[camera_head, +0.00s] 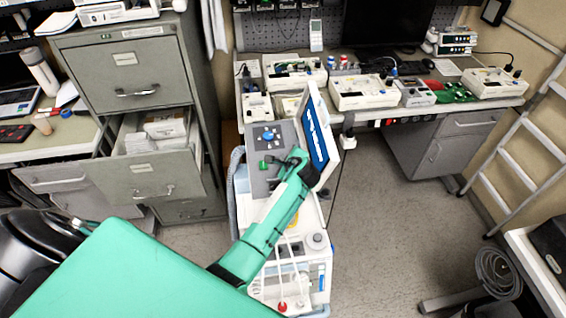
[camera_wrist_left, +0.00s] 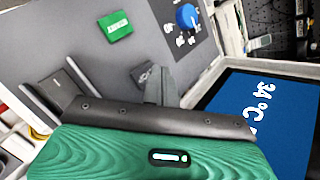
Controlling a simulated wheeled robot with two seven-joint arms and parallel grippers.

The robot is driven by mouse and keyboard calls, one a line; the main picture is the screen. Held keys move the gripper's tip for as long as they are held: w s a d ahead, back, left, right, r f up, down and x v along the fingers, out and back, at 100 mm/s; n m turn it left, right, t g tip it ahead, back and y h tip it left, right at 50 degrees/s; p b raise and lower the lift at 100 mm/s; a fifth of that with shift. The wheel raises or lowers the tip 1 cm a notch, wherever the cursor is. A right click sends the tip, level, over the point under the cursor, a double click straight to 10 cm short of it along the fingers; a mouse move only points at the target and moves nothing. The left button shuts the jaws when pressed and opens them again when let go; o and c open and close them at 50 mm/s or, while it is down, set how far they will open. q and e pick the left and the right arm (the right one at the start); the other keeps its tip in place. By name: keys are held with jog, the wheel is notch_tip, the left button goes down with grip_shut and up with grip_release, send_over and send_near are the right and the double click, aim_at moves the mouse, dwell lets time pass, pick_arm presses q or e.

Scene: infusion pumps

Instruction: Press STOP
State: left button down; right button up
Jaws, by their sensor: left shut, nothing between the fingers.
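A white machine on a cart has a grey control panel (camera_head: 258,185), which also shows in the wrist view (camera_wrist_left: 50,40). On it are a green button (camera_wrist_left: 117,25) with white lettering I cannot read, a blue knob (camera_wrist_left: 187,17), and a small dark button (camera_wrist_left: 142,74) partly behind a finger. Which of them is STOP I cannot read. My left gripper (camera_head: 297,157) is shut and empty, over the panel's right side beside the screen. In the wrist view its finger is close to the dark button; contact cannot be told. My right gripper is not in view.
A tilted blue screen (camera_head: 317,138) reading 34°C stands right beside my left gripper. A bench (camera_head: 365,118) with several pumps is behind. A filing cabinet (camera_head: 125,75) with an open drawer is at left. A ladder (camera_head: 527,135) leans at right; the floor between is clear.

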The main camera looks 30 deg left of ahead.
pick_arm(q)
jog(key=shift+f, duration=0.15)
jog(key=shift+a+f, duration=0.1)
jog(key=shift+f, duration=0.15)
jog(key=shift+f, duration=0.1)
dwell(0.3)
jog(key=shift+w+f, duration=0.1)
jog(key=shift+f, duration=0.2)
dwell(0.3)
jog(key=shift+r, duration=0.1)
jog(key=shift+r+p, duration=0.7)
jog(key=shift+p, duration=0.15)
